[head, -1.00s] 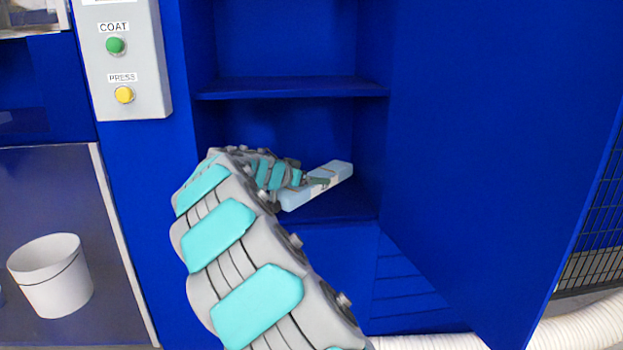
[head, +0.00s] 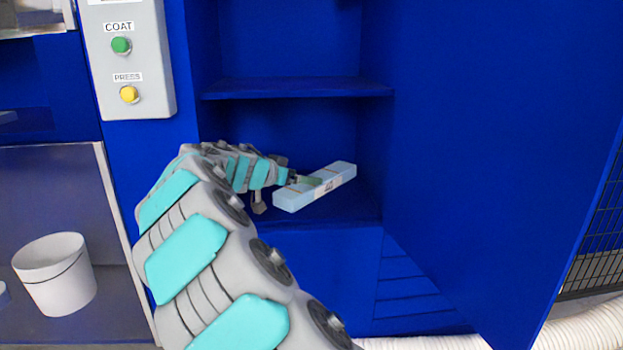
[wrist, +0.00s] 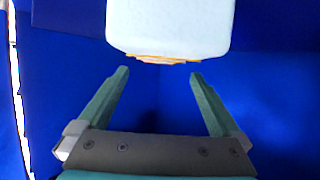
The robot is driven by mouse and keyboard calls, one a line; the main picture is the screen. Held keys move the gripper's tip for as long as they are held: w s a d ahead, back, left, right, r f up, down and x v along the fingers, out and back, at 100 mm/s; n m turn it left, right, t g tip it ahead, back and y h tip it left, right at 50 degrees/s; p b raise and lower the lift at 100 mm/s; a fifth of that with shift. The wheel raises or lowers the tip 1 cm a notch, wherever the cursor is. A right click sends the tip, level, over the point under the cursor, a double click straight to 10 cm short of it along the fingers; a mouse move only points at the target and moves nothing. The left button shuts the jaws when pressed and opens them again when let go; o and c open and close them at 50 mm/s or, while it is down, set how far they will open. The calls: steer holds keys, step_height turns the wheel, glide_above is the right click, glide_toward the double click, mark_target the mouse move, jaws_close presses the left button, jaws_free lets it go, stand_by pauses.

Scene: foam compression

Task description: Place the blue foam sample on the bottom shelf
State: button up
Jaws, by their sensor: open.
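The blue foam sample (head: 317,187) is a pale blue block with a label, lying at a slant on the bottom shelf (head: 345,214) of the blue cabinet. In the wrist view the foam sample (wrist: 170,25) is just beyond the fingertips, with a thin orange line at its near edge. My gripper (wrist: 157,74) is open, its two greenish fingers apart with nothing between them. In the head view my gripper (head: 304,180) is small and partly hidden at the left side of the sample.
An upper shelf (head: 298,88) lies above the sample. A large blue door panel (head: 480,130) stands open at the right. A control box (head: 128,60) with green and yellow buttons is at the left. A white bucket (head: 57,275) stands at lower left.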

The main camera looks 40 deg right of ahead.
mark_target(288, 193)
steer(key=v, duration=0.5)
steer(key=shift+a+r, duration=0.1)
steer(key=shift+a, duration=0.1)
steer(key=shift+s, duration=0.1)
